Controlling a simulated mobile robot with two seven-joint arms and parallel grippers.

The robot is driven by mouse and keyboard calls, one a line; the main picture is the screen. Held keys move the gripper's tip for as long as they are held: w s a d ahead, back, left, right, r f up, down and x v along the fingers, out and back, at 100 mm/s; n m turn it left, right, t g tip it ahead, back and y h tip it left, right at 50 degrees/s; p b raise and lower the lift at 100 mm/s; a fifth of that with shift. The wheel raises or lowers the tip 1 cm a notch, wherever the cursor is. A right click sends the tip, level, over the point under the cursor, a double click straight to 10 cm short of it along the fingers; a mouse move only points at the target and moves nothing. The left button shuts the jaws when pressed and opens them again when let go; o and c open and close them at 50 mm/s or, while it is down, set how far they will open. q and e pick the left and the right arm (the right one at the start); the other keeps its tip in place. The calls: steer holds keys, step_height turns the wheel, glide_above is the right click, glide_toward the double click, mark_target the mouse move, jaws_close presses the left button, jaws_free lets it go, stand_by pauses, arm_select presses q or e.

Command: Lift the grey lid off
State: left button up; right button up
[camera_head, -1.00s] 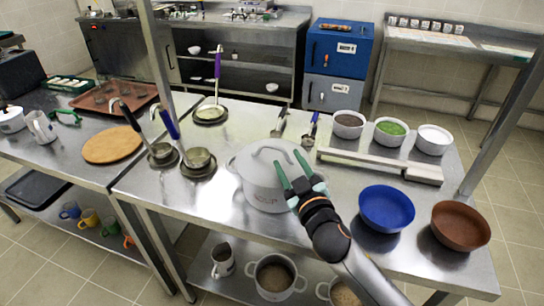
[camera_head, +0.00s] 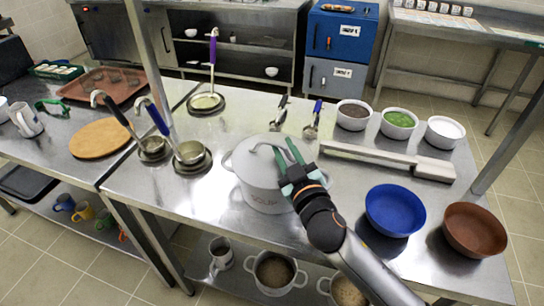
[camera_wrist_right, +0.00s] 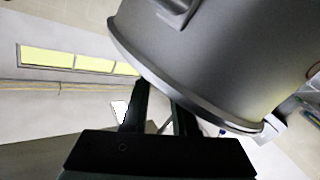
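The grey lid (camera_head: 243,158) sits on the light grey soup pot (camera_head: 262,194) in the middle of the steel table. Its arched handle (camera_head: 258,146) stands up on top. My right gripper (camera_head: 282,142) has its green fingers at the right end of this handle. A narrow gap shows between the fingers in the head view and in the right wrist view (camera_wrist_right: 160,98); whether they press on the handle is unclear. In the right wrist view the pot (camera_wrist_right: 225,60) fills the upper right, and its rim hides the lid handle. My left gripper is not in view.
A blue bowl (camera_head: 395,210) and a brown bowl (camera_head: 474,229) stand to the right. Ladles on round rests (camera_head: 192,160) stand left of the pot. Bare table lies between them and the pot.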

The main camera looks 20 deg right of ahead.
jaws_close()
steer(key=shift+r, duration=0.1)
stand_by(0.4)
